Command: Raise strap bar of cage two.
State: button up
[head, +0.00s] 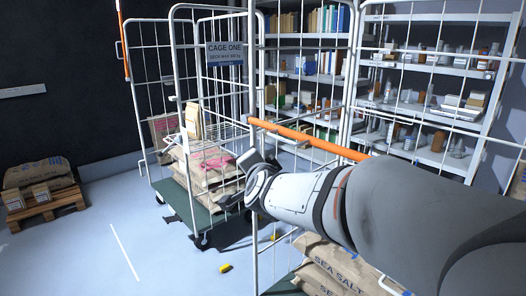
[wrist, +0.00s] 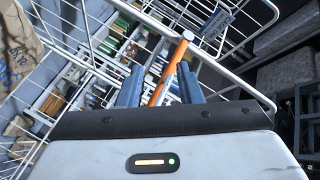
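The orange strap bar (head: 305,139) lies across the near cage (head: 258,225), sloping slightly down to the right until my arm hides it. No label shows on this cage. My gripper (head: 236,183) is just below the bar's left end in the head view. In the wrist view the two blue fingers of my gripper (wrist: 160,88) are apart. The orange bar (wrist: 168,70), with a pale end cap, shows in the gap between them. I cannot tell whether it is within the fingers' depth, and I see no contact.
A cage with a "CAGE ONE" sign (head: 225,54) holds sacks behind, with an upright orange bar (head: 123,40) at its left. Salt sacks (head: 335,265) sit in the near cage. Shelves (head: 430,70) stand behind. A pallet (head: 45,207) is left; the floor between is mostly clear.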

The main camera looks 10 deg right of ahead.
aim_at(282, 139)
jog(key=w+d+r+m+h+b, duration=0.1)
jog(key=w+d+m+h, duration=0.1)
jog(key=w+m+h, duration=0.1)
jog(key=w+d+m+h+b, duration=0.1)
jog(key=w+d+m+h, duration=0.2)
jog(key=m+h, duration=0.1)
jog(key=w+d+r+m+t+h, duration=0.1)
jog(key=w+d+m+h, duration=0.2)
jog(key=m, duration=0.2)
jog(key=shift+w+r+m+h+b, duration=0.15)
jog(key=shift+r+m+h+b, duration=0.15)
jog(key=shift+r+h+b, duration=0.1)
grip_shut()
